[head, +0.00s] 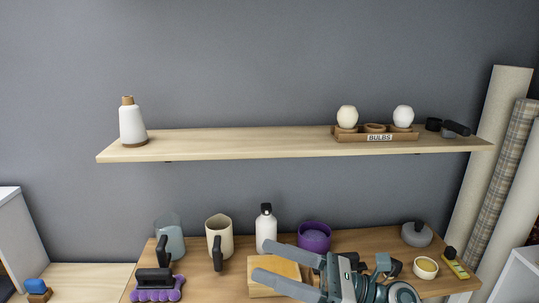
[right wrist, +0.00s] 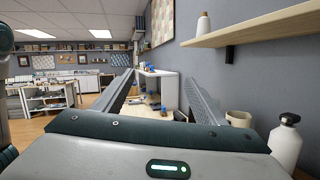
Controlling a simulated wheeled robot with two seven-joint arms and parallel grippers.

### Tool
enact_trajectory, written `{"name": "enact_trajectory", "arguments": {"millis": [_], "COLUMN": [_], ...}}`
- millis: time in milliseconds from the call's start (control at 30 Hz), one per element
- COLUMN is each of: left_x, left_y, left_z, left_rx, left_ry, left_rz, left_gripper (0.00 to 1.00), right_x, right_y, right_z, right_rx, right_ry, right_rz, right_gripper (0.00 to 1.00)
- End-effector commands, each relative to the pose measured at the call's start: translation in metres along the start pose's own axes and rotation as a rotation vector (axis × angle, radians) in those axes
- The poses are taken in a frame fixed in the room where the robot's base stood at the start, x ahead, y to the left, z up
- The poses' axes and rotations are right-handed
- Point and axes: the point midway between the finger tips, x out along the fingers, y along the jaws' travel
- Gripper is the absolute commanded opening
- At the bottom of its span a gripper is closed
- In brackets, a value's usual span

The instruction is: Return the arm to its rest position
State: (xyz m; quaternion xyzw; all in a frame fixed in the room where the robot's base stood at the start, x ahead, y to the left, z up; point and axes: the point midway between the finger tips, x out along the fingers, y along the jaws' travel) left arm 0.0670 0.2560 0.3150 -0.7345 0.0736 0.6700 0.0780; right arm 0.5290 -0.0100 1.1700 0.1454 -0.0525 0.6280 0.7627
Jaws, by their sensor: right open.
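My right gripper (head: 263,261) reaches in from the bottom of the head view, its fingers pointing left over the wooden table. Its two fingers are spread apart with nothing held between them. They pass above a light wooden block (head: 274,277), partly hiding it. In the right wrist view the open fingers (right wrist: 160,88) show with the far room between them. The white bottle (head: 266,229) stands just behind the fingers, and it also shows at right in the right wrist view (right wrist: 285,145). My left gripper is not in view.
A wall shelf (head: 230,146) carries a white bottle (head: 132,124) and a bulb tray (head: 345,136). Mugs (head: 222,232), a purple bowl (head: 314,238), a yellow-filled cup (head: 426,268) and a purple roller-like item (head: 158,294) stand around the gripper. Rolls (head: 490,140) lean at right.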

Motion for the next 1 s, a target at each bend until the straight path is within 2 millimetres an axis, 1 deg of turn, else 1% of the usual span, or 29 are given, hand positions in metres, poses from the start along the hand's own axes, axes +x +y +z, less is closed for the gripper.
{"name": "enact_trajectory", "arguments": {"millis": [33, 67, 167, 200, 267, 367, 400, 467, 533, 567, 600, 667, 700, 767, 800, 867, 900, 1000], "left_x": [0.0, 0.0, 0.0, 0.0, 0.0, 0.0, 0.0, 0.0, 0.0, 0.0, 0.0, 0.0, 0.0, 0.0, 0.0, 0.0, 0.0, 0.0], "left_y": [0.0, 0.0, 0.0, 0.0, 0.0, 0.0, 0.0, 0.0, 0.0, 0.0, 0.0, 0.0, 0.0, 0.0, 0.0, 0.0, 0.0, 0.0], "left_z": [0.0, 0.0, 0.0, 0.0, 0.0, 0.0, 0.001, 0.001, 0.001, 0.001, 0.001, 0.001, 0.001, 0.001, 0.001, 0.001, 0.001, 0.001], "left_rx": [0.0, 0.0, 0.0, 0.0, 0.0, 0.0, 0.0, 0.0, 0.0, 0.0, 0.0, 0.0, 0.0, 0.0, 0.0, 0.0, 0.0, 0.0], "left_ry": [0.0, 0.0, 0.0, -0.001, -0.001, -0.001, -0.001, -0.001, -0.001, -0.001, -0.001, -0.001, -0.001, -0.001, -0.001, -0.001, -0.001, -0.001], "left_rz": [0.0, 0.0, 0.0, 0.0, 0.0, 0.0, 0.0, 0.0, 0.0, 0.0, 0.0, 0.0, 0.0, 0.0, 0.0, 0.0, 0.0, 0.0], "left_gripper": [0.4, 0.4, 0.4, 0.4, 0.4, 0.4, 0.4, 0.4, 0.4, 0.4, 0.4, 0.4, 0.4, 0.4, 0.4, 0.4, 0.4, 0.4], "right_x": [-0.002, -0.005, -0.022, -0.032, -0.05, -0.085, -0.101, -0.127, -0.157, -0.171, -0.188, -0.213, -0.228, -0.25, -0.263, -0.282, -0.293, -0.316], "right_y": [-0.004, -0.008, -0.027, -0.036, -0.049, -0.07, -0.077, -0.085, -0.09, -0.09, -0.088, -0.083, -0.076, -0.064, -0.053, -0.035, -0.021, 0.017], "right_z": [0.006, 0.011, 0.022, 0.022, 0.02, 0.005, -0.005, -0.024, -0.051, -0.065, -0.083, -0.112, -0.131, -0.16, -0.178, -0.206, -0.223, -0.26], "right_rx": [0.109, 0.176, 0.404, 0.498, 0.636, 0.869, 0.96, 1.099, 1.255, 1.321, 1.406, 1.523, 1.596, 1.699, 1.762, 1.851, 1.905, 2.014], "right_ry": [-0.089, -0.142, -0.32, -0.389, -0.492, -0.662, -0.728, -0.829, -0.946, -0.996, -1.062, -1.157, -1.217, -1.306, -1.363, -1.448, -1.503, -1.626], "right_rz": [-0.056, -0.092, -0.216, -0.267, -0.344, -0.478, -0.532, -0.617, -0.719, -0.765, -0.825, -0.916, -0.975, -1.067, -1.127, -1.221, -1.283, -1.432], "right_gripper": [0.65, 0.65, 0.65, 0.65, 0.65, 0.65, 0.65, 0.65, 0.65, 0.65, 0.65, 0.65, 0.65, 0.65, 0.65, 0.65, 0.65, 0.65]}}
